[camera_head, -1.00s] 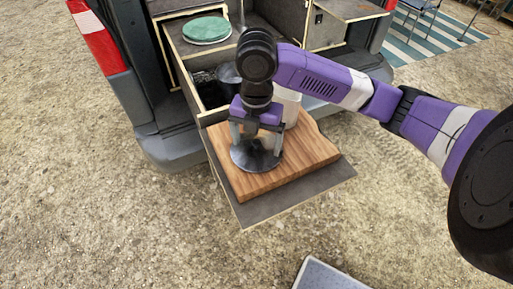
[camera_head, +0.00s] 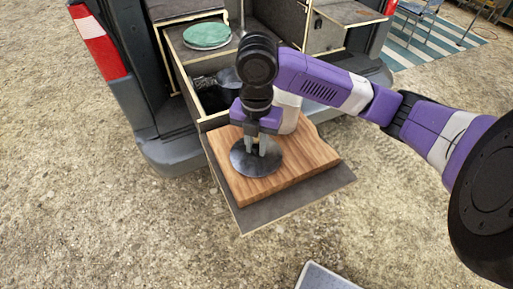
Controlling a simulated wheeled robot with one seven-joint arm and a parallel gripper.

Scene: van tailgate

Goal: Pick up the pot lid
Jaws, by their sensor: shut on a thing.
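The pot lid (camera_head: 243,166) is a dark, round, shiny disc. It lies on the wooden cutting board (camera_head: 296,163), towards the board's left side. My gripper (camera_head: 262,147) points down over the lid, with its fingers close together at the lid's centre, shut on its knob. The knob itself is hidden between the fingers. The lid looks flat on the board; I cannot tell any gap beneath it.
The board rests on a grey pull-out shelf (camera_head: 262,212) at the van's tailgate. Behind it is an open drawer (camera_head: 198,123) holding dark cookware (camera_head: 229,78). A green round-topped item (camera_head: 207,36) stands farther back. A grey-topped item (camera_head: 328,277) stands at the bottom edge.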

